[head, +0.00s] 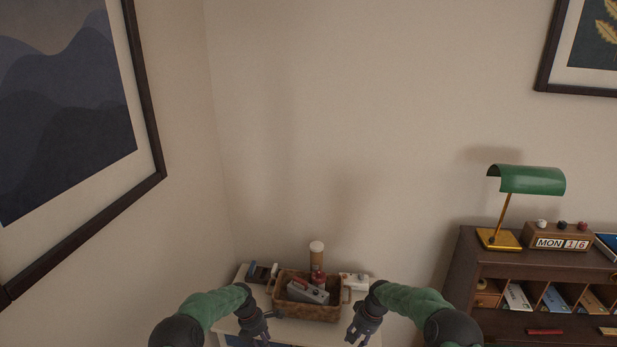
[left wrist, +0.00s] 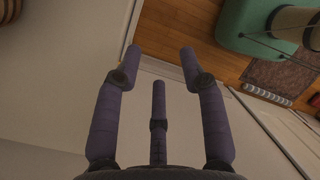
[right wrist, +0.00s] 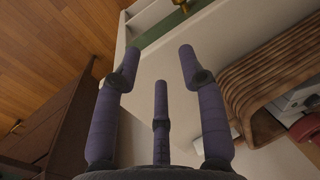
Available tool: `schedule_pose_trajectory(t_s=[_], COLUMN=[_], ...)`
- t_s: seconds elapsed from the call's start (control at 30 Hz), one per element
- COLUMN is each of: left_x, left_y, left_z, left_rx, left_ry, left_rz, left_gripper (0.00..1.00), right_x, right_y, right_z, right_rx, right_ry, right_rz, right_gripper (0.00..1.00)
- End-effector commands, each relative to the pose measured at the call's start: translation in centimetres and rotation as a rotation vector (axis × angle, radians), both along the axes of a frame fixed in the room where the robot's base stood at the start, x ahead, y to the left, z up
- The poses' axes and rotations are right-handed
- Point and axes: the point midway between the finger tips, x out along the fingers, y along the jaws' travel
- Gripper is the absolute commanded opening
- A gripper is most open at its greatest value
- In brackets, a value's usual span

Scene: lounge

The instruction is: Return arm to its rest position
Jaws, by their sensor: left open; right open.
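My left gripper (head: 257,328) is in the head view just left of a wicker basket, with its fingers pointing down. The left wrist view shows its fingers (left wrist: 160,62) spread with nothing between them. My right gripper (head: 361,327) is right of the basket in the head view. The right wrist view shows its fingers (right wrist: 160,62) spread and empty. Both arms, in green sleeves, come in from the bottom corners of the small table. The basket (head: 305,311) stands between the two grippers and holds a grey item and a red one.
A small pale table (head: 297,334) stands under the basket in the corner. A dark device (head: 262,273) and a white box (head: 354,282) lie behind it, near a bottle (head: 317,257). A wooden desk (head: 462,270) with a green lamp (head: 531,180) and calendar (head: 557,240) is at right.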

Motion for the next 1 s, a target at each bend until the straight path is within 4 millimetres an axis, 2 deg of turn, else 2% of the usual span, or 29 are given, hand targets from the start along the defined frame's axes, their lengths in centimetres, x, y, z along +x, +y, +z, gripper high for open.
schedule_pose_trajectory(t_s=[0.03, 0.2, 0.37, 0.5, 0.73, 0.9, 1.0], left_x=[-1.6, -6.4, -11.9, -17.1, -26.5, -33.1, -36.1], left_y=[-0.4, -1.9, -3.1, -4.1, -5.1, -5.5, -5.5], left_z=[-1.5, -5.2, -7.9, -9.4, -10.2, -9.5, -8.8], left_rx=[-0.011, -0.044, -0.067, -0.079, -0.077, -0.064, -0.051], left_ry=[-0.017, -0.122, -0.224, -0.314, -0.461, -0.556, -0.597], left_rz=[-0.090, -0.420, -0.723, -0.982, -1.403, -1.695, -1.828], left_gripper=[0.41, 0.41, 0.41, 0.41, 0.41, 0.41, 0.41], right_x=[-1.6, -6.4, -11.8, -17.0, -26.0, -32.4, -35.2], right_y=[0.5, 2.0, 3.3, 4.3, 5.5, 5.9, 6.0], right_z=[-1.7, -5.9, -8.9, -10.8, -12.3, -12.1, -11.6], right_rx=[0.009, 0.038, 0.061, 0.077, 0.092, 0.095, 0.093], right_ry=[0.009, 0.006, 0.008, 0.010, 0.014, 0.019, 0.020], right_rz=[0.003, 0.000, -0.009, -0.018, -0.043, -0.062, -0.071], right_gripper=[0.41, 0.41, 0.41, 0.41, 0.41, 0.41, 0.41])
